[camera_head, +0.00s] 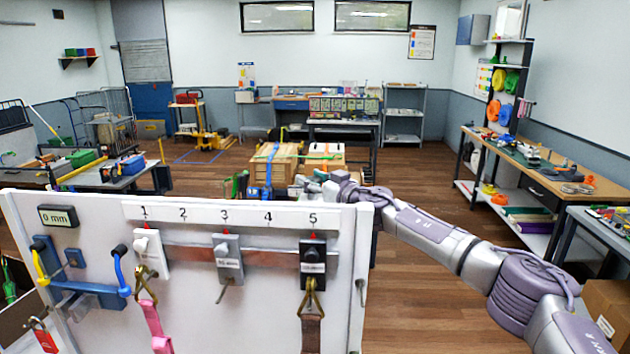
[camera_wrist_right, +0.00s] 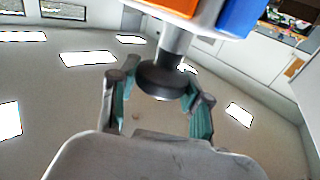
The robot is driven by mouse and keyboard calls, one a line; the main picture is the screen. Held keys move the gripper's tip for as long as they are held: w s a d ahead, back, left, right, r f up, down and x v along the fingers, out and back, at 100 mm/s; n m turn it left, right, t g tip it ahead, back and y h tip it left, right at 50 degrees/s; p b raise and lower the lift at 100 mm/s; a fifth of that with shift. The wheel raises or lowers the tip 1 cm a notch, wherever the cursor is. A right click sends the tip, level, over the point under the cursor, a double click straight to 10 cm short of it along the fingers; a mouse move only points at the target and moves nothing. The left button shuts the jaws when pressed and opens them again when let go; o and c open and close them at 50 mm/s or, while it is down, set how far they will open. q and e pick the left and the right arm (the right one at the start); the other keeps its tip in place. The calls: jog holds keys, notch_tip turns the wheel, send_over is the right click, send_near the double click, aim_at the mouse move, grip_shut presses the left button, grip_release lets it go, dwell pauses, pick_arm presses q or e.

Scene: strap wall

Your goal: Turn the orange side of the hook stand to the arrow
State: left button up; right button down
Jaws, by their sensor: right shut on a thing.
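The hook stand shows in part at the top of the right wrist view as a block with an orange side (camera_wrist_right: 168,5) and a blue side (camera_wrist_right: 240,16). A grey stem (camera_wrist_right: 172,42) joins it to a round black knob (camera_wrist_right: 162,80). My right gripper (camera_wrist_right: 160,92) has its two teal-padded fingers on either side of this knob and is shut on it. In the head view my right arm (camera_head: 425,228) reaches in from the right, its hand (camera_head: 335,187) partly behind the white panel's top edge. I cannot make out the arrow. My left gripper is out of view.
The white panel (camera_head: 190,330) stands close in front, with numbered places, a strap on a white holder (camera_head: 152,250), a grey holder (camera_head: 228,262) and a black holder (camera_head: 313,264). Wooden crates (camera_head: 275,170) stand behind it. A workbench (camera_head: 540,165) lines the right; wooden floor is open between.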

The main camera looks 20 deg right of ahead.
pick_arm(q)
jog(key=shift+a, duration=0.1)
pick_arm(e)
jog(key=shift+r, duration=0.1)
jog(key=c, duration=0.5)
grip_release()
jog(key=shift+a, duration=0.1)
jog(key=shift+s+d, duration=0.4)
jog(key=shift+s, duration=0.15)
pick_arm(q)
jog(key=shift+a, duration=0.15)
pick_arm(e)
jog(key=v, duration=1)
jog(key=shift+s, duration=0.3)
